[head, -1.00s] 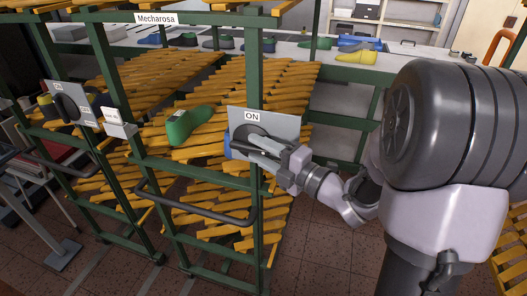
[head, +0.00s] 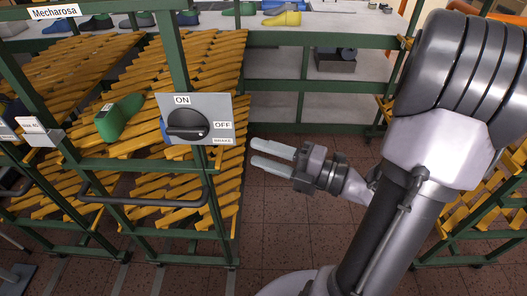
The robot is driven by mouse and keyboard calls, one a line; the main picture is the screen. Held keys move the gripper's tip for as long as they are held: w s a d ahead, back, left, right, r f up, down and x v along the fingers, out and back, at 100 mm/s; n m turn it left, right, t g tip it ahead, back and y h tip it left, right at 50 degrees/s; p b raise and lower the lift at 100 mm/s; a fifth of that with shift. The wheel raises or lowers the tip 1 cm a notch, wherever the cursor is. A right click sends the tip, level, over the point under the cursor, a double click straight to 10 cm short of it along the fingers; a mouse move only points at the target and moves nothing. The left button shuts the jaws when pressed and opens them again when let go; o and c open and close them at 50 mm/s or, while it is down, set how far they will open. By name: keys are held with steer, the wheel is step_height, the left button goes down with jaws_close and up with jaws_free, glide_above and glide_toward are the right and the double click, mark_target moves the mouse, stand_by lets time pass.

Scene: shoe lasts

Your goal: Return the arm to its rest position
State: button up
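My gripper (head: 262,154) is to the right of the grey switch panel, apart from it, with nothing between its fingers. Its two pale fingers point left and are spread apart with a gap between them. My arm reaches down from the upper right to the gripper. The grey switch panel (head: 222,108) is fixed to the rack's green post. It bears a black rotary knob (head: 188,124), with ON above and OFF to the right. The knob's handle lies about level.
A green rack (head: 178,60) with yellow slatted shelves stands at left; a green shoe last (head: 119,117) lies on it. A black bar handle (head: 145,200) juts out below the panel. A table (head: 300,60) with shoe lasts is behind. Brown floor (head: 290,215) is free below my gripper.

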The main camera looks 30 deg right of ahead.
steer(key=w+d+r+m+g+h, duration=0.1)
steer(key=w+d+r+m+h, duration=0.2)
steer(key=w+d+m+h, duration=0.55)
steer(key=s+a+m+g, duration=0.4)
steer(key=s+a+m, duration=0.5)
steer(key=a, duration=0.3)
steer(key=s+a+f+m+g, duration=0.1)
steer(key=s+a+m+g, duration=0.3)
steer(key=s+a+m, duration=0.5)
steer(key=a+m+y, duration=0.1)
steer(key=a+m, duration=0.1)
steer(key=a, duration=0.1)
steer(key=shift+g, duration=0.3)
